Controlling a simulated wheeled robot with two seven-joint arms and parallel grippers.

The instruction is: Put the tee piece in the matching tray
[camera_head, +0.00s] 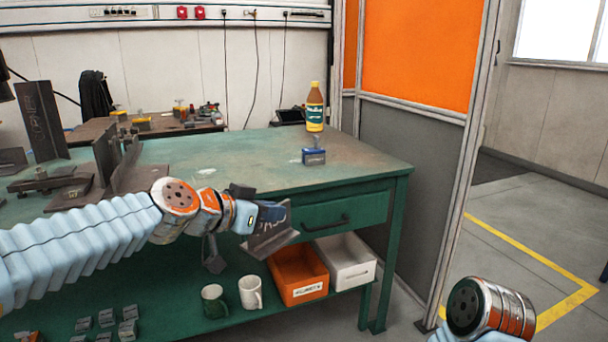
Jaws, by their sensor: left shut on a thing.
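My left gripper (256,216) is shut on the tee piece (270,238), a dark steel piece with pale writing and a flange. It is held in front of the green bench's front edge, above the lower shelf. An orange tray (300,292) with a white label and a white tray (357,275) stand side by side on that shelf, below and right of the tee piece. The tee piece appears above the orange tray's left rear part; the height between them is hard to tell. My right wrist shows at the lower right; its gripper is out of view.
The green bench (377,160) holds a bottle (315,108), a small blue tool (313,157) and dark steel pieces (130,170) at left. A bench leg (390,260) stands at right.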

